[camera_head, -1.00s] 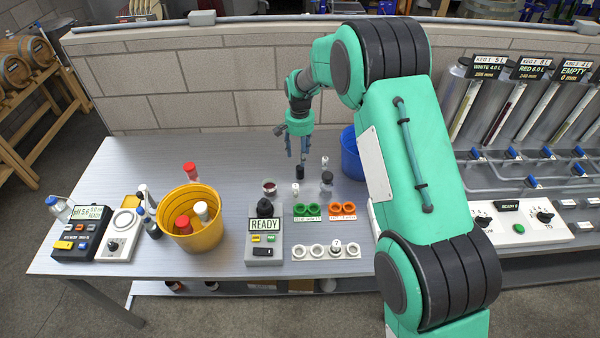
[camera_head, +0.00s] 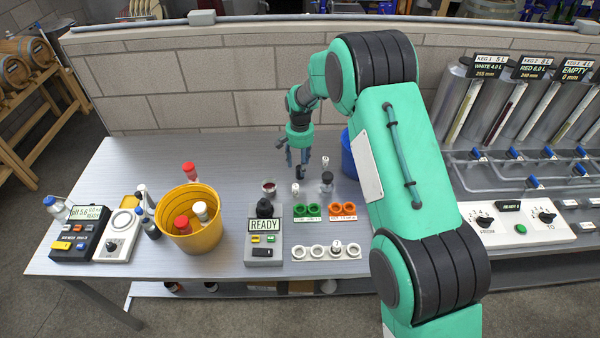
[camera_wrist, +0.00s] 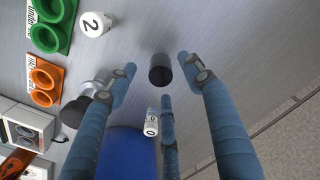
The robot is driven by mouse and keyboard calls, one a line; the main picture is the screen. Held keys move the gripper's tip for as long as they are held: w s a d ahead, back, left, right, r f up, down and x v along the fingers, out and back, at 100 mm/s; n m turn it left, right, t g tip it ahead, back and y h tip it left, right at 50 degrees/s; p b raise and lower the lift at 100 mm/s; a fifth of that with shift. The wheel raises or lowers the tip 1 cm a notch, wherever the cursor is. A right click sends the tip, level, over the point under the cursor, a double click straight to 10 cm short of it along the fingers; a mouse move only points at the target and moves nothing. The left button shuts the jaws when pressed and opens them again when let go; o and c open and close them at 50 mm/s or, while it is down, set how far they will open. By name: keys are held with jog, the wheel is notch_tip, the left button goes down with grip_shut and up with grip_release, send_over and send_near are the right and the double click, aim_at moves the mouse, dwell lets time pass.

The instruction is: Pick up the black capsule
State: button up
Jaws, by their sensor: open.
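The black capsule (camera_wrist: 160,70) is a small dark cylinder standing on the grey table. In the wrist view it lies between the tips of my blue fingers, with open gaps at its sides. In the head view the capsule (camera_head: 300,172) is a small dark spot just below my fingertips. My gripper (camera_head: 297,160) points down above it, open and empty. I cannot tell how far the tips are above the table. Another white capsule (camera_wrist: 151,122) stands beside one finger.
A dark-topped jar (camera_head: 326,182) stands right of my gripper, close to a finger in the wrist view. A blue bin (camera_head: 350,158) is behind it.

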jog(key=shift+f+b, duration=0.35)
jog(key=shift+f, duration=1.6)
jog(key=c, duration=0.7)
